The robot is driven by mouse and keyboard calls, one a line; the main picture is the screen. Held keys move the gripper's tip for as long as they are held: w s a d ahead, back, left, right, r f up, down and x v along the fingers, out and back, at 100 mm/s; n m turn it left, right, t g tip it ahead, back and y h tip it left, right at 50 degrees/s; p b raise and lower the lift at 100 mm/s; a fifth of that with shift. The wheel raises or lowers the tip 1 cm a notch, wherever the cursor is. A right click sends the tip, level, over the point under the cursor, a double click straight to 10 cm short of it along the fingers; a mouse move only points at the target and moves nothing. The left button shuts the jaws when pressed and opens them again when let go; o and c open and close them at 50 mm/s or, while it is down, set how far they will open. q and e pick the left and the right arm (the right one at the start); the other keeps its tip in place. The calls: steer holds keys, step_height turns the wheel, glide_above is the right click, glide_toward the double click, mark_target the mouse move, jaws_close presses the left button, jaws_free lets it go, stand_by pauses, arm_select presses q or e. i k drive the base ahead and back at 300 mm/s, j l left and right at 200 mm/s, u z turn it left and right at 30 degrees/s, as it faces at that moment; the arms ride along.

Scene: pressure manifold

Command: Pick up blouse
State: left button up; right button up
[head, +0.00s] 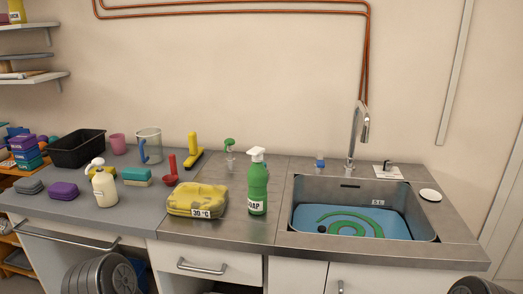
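A yellow folded cloth (197,199) with a "30 °C" label lies on the counter left of the sink. It looks like the blouse, though its folded shape does not show this for certain. It rests flat near the counter's front edge, and nothing is holding it. Neither of my grippers is in view. Only dark rounded parts, apparently of my arms, show at the bottom left and bottom right edges, well below the counter top.
A green soap spray bottle (257,185) stands just right of the cloth. A red scoop (171,172) and yellow brush (193,152) are behind it. A cream pump bottle (104,190) stands left. The sink (363,190) holds blue water and a green hose-like object.

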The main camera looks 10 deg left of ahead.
mark_target(188, 199)
steer(key=z, duration=0.35)
steer(key=j+z, duration=0.35)
steer(key=z, duration=0.15)
steer(key=k+j+z, duration=0.1)
steer(key=j+z, duration=0.2)
steer(key=z, duration=0.2)
steer(key=k+j+z, duration=0.1)
steer(key=j+z, duration=0.2)
steer(key=z, duration=0.2)
steer(key=k+j+z, duration=0.2)
steer(key=k+j, duration=0.35)
steer(key=j, duration=0.2)
steer(key=k+j+z, duration=0.15)
steer(key=k+j, duration=0.45)
steer(key=j, duration=0.1)
